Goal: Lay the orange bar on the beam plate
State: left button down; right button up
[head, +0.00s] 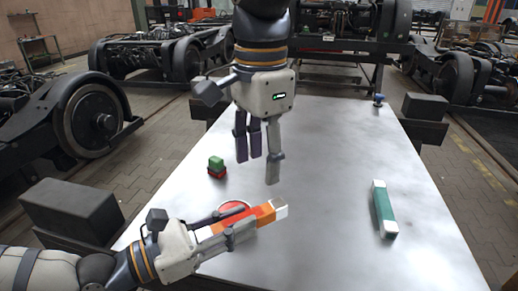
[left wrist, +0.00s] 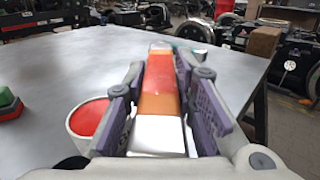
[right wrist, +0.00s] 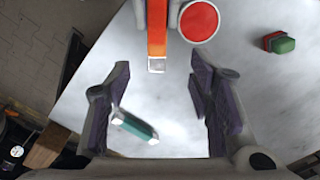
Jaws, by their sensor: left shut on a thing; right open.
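The orange bar (head: 264,214), with pale ends, is held by my left gripper (head: 232,229) over the near part of the silver plate-like tabletop (head: 325,150). In the left wrist view the bar (left wrist: 160,80) lies lengthwise between both fingers. Its far end sticks out past the fingertips, and I cannot tell its height above the surface. It also shows in the right wrist view (right wrist: 157,32). My right gripper (head: 262,168) is above the plate beyond the bar, pointing down, open and empty. No separate part marked as the beam plate is distinguishable.
A white round container with a red top (head: 233,207) is beside the bar, partly hidden by it. A green bar with white ends (head: 383,210) lies at the right. Small green and red blocks (head: 216,167) sit at the left. The middle of the plate is clear.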

aim_at(259, 210)
notch_tip(259, 210, down, 11)
jog(key=shift+f, duration=0.2)
jog(key=shift+a, duration=0.1)
grip_shut()
pick_arm(q)
jog(key=c, duration=1.3)
grip_release()
pick_arm(e)
jog(key=shift+w, duration=0.1)
pick_arm(q)
jog(key=shift+o, duration=0.3)
jog(key=shift+a, duration=0.1)
